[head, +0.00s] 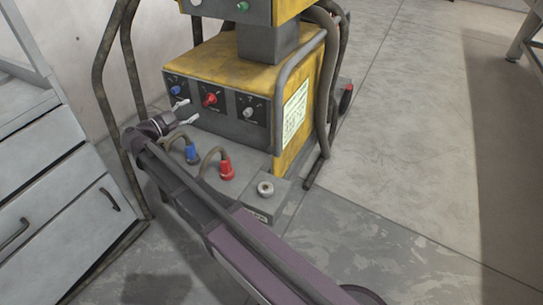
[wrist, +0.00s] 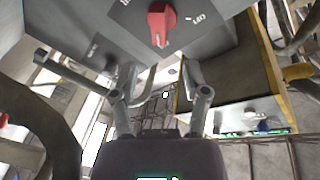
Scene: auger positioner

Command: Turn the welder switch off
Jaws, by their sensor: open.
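The yellow and grey welder (head: 220,60) stands on the floor near the wall. Its dark front panel carries a blue knob (head: 176,90), a red knob (head: 210,100) and a pale grey knob (head: 249,112). None is clearly marked in the head view as the switch. The red knob also shows close at the top of the wrist view (wrist: 160,22), with small tilted lettering beside it. My gripper (head: 190,110) is open and empty, just in front of the panel below the blue and red knobs. In the wrist view its fingers (wrist: 115,65) are spread, apart from the red knob.
A blue cable plug (head: 191,153) and a red cable plug (head: 226,170) sit low before the panel, close to my arm. Thick hoses (head: 328,90) hang on the welder's right. A drawer cabinet (head: 60,190) stands at left.

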